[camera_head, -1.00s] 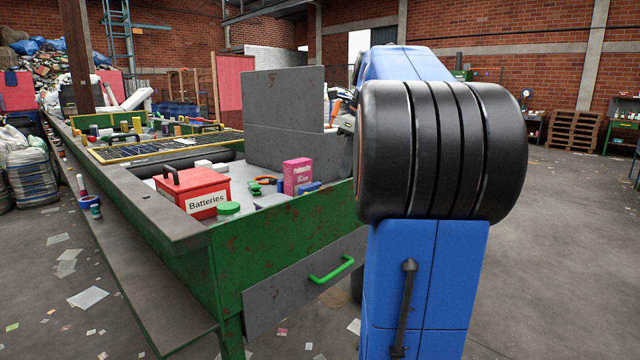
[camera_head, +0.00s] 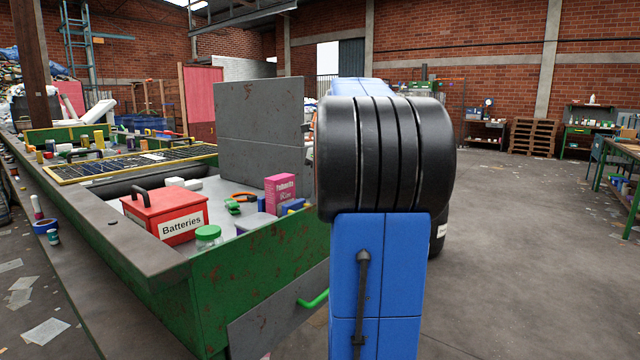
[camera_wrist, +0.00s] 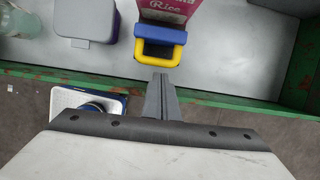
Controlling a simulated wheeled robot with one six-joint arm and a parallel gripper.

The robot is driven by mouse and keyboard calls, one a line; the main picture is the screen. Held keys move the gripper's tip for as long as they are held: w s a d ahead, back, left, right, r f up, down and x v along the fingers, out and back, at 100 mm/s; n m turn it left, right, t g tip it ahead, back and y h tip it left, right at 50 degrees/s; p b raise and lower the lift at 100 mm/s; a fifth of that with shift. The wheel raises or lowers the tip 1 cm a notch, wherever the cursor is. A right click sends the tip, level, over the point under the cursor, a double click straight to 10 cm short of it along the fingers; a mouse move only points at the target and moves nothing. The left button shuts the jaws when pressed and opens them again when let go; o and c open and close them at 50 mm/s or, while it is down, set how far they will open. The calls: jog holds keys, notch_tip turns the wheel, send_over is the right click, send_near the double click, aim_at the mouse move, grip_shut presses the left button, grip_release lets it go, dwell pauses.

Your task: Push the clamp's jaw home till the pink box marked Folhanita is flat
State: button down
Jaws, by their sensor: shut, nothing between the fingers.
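The pink box (camera_head: 280,194) stands upright on the grey sorting surface near the right end of the green bench. The wrist view shows its lower part (camera_wrist: 172,8), with the word "Rice". The blue and yellow clamp (camera_head: 293,206) sits right by the box. In the wrist view its blue block and yellow jaw (camera_wrist: 160,48) are against the box's near side. My gripper (camera_wrist: 160,80) is shut and empty, its tips close to the yellow jaw; I cannot tell if they touch. In the head view my arm hides the gripper.
The green bench rim (camera_wrist: 225,99) runs below the clamp. A red Batteries box (camera_head: 165,212), a green-lidded jar (camera_head: 208,238) and orange-handled pliers (camera_head: 244,195) lie to the left. A grey panel (camera_head: 262,120) stands behind.

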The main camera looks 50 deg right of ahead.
aim_at(295, 201)
jog(key=shift+x, duration=1.4)
jog(key=w, duration=0.7)
jog(key=shift+w+a, duration=0.1)
jog(key=shift+a, duration=0.15)
jog(key=shift+w+f, duration=0.1)
jog(key=shift+w, duration=0.15)
